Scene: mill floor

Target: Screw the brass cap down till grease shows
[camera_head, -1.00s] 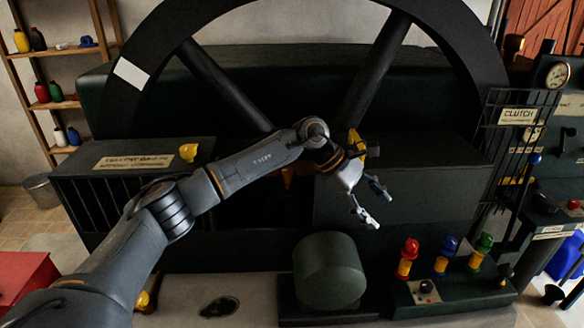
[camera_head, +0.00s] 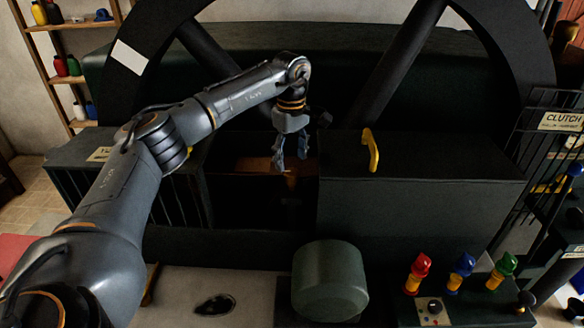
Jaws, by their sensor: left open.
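My left gripper (camera_head: 291,157) is open and empty, fingers pointing down, in front of the dark gap between two dark green housings. A copper-brown surface (camera_head: 262,166) shows behind its fingers inside the gap. I cannot make out a brass cap or any grease for certain. A yellow curved handle (camera_head: 371,150) stands on top of the right housing (camera_head: 415,205), to the right of the gripper and apart from it. My left arm covers part of the left housing's top. My right gripper is not in view.
A large dark spoked wheel (camera_head: 400,75) rises behind the gap. A rounded green drum (camera_head: 330,280) stands in front. Red, blue and green-topped knobs (camera_head: 460,272) stand front right. A dark rack with a CLUTCH sign (camera_head: 562,121) is at right. A shelf (camera_head: 75,25) is far left.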

